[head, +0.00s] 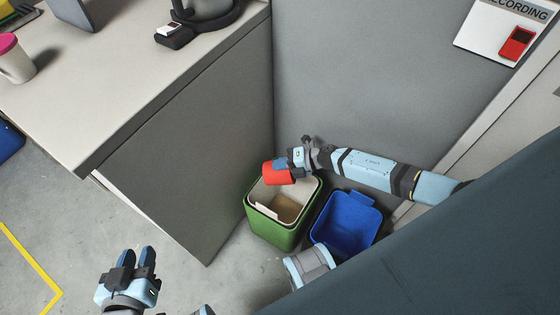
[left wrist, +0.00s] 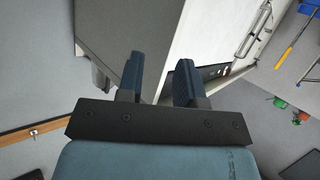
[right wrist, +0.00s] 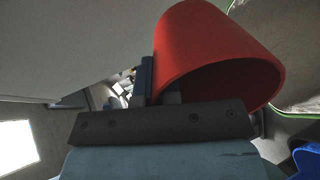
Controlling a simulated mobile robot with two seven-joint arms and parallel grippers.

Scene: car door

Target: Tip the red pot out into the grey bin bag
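The red pot (head: 279,174) is tilted on its side above the green bin (head: 270,232). In the right wrist view, the pot (right wrist: 215,45) has its mouth facing down towards the camera, and its inside is dark; I see no contents. My right gripper (head: 284,163) is shut on the pot's rim. A pale beige-grey liner (head: 265,209) covers the inside of the green bin, with something brownish at its bottom. My left gripper (head: 138,256) is open and empty, low at the left, away from the pot and bins.
A blue bin (head: 345,226) stands right beside the green one. A counter (head: 110,75) rises at the left, with a white cup with a pink lid (head: 14,58) on it. A grey wall panel (head: 360,80) is behind the bins. Open floor (head: 55,205) lies at the left.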

